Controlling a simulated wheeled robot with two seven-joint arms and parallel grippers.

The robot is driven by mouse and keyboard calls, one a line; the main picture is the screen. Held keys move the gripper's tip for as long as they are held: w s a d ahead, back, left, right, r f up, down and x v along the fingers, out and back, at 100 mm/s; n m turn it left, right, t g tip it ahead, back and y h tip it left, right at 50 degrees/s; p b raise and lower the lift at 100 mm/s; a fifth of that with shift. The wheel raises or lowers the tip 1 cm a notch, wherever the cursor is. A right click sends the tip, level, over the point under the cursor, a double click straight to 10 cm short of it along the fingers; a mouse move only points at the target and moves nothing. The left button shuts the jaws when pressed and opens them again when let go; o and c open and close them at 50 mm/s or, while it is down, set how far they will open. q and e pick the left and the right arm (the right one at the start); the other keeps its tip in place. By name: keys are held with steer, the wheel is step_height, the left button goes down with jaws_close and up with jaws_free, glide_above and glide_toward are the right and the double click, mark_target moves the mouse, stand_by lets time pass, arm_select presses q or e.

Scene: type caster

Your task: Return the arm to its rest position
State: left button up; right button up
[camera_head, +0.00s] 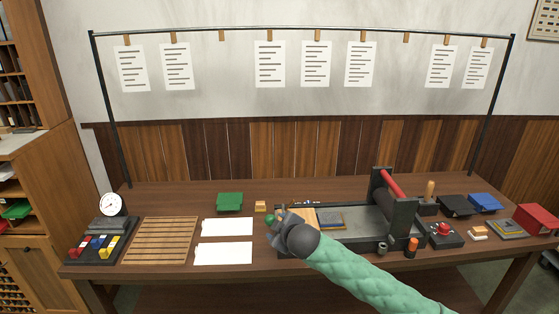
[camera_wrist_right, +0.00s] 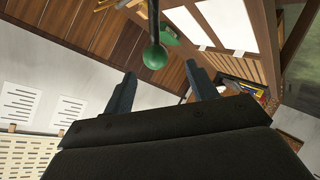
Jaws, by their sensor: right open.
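My right arm in its green padded sleeve comes in from the lower right in the head view. It reaches over the front of the table (camera_head: 180,203), and its dark gripper (camera_head: 281,214) is at the left end of the press. In the right wrist view the gripper (camera_wrist_right: 160,82) is open, its two fingers apart with nothing between them. A green ball knob (camera_wrist_right: 155,57) on a thin rod shows beyond the fingertips. This knob also shows in the head view (camera_head: 269,218), close to the gripper; whether they touch is unclear. My left gripper is not in view.
The press (camera_head: 370,229) with a red roller (camera_head: 391,184) stands right of the gripper. White sheets (camera_head: 224,253), a slatted wooden rack (camera_head: 160,241) and a tray of coloured blocks (camera_head: 93,250) lie to the left. Small tools and boxes crowd the right side. Papers hang from a rail behind.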

steer(key=s+d+f+m+g+h, duration=0.3)
steer(key=s+d+f, duration=0.35)
steer(key=s, duration=0.85)
steer(key=s+d+f+m+g, duration=0.2)
steer(key=s+d+f+m, duration=0.5)
steer(key=s, duration=0.9)
steer(key=s+d+f+m+g+h, duration=0.25)
steer(key=s+d+f, duration=0.25)
steer(key=s+d, duration=0.7)
steer(key=a+f+g+b, duration=0.1)
steer(key=a+f, duration=0.1)
steer(key=f, duration=1.1)
steer(key=a+f+g+b, duration=0.1)
steer(key=a+f, duration=0.2)
steer(key=f, duration=1)
arm_select(q)
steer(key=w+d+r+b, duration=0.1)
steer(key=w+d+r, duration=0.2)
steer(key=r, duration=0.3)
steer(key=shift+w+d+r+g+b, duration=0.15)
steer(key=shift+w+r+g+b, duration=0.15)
steer(key=shift+b, duration=0.05)
arm_select(e)
steer(key=s+f, duration=0.4)
steer(key=f, duration=0.9)
steer(key=s+f, duration=0.5)
steer(key=f, duration=0.8)
steer(key=shift+s+n+y, duration=0.15)
steer(key=shift+n+y, duration=0.2)
steer(key=shift+n, duration=0.1)
